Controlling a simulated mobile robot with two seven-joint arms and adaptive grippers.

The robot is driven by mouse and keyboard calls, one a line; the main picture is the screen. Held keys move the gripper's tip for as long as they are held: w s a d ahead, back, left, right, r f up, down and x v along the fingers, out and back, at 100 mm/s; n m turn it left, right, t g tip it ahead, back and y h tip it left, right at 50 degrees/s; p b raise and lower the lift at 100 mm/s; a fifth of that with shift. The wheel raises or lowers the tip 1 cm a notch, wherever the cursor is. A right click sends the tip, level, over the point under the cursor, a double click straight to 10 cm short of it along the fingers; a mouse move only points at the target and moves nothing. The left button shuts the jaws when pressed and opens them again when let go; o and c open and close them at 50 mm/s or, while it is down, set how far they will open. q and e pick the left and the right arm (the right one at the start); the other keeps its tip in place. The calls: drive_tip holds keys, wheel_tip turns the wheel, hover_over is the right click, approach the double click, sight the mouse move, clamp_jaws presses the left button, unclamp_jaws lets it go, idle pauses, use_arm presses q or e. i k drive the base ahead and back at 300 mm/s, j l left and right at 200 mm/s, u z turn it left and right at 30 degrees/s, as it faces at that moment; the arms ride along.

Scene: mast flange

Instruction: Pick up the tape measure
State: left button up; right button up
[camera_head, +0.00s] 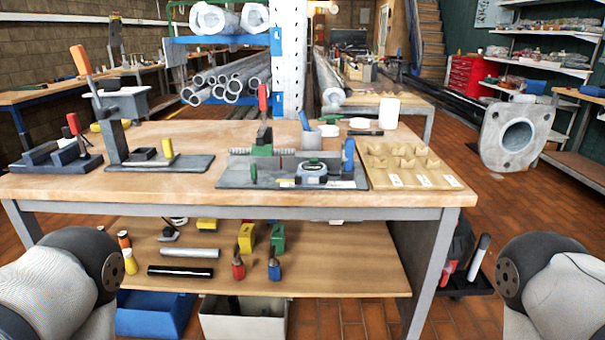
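A small rounded grey and dark object (312,173) lies on the front of the grey fixture plate (232,178), near the middle of the workbench. It looks like the tape measure, but it is too small to be sure. A green part lies just behind it and a blue upright part stands to its right. Nothing covers its front side. Only links of my two arms show, at the lower left and lower right corners, well apart from the bench. Neither gripper is in the picture.
The wooden workbench (110,190) holds clamp fixtures (155,160) on the left and a wooden block tray (410,180) on the right. Its lower shelf (340,270) carries tubes and coloured blocks. A large grey flange (515,137) stands at right. Bins stand below.

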sight(308, 174)
drive_tip(key=j+z, duration=0.15)
drive_tip(key=j, duration=0.45)
drive_tip(key=j+z, duration=0.2)
drive_tip(key=j, duration=0.4)
drive_tip(key=k+j+z, duration=0.15)
drive_tip(key=j, duration=0.45)
drive_tip(key=i+l+u, duration=0.15)
drive_tip(key=i+l, duration=0.25)
drive_tip(key=i+l+u, duration=0.2)
drive_tip(key=i+l, duration=0.15)
drive_tip(key=i+l+u, duration=0.15)
drive_tip(key=i+l, duration=0.2)
drive_tip(key=l, duration=0.25)
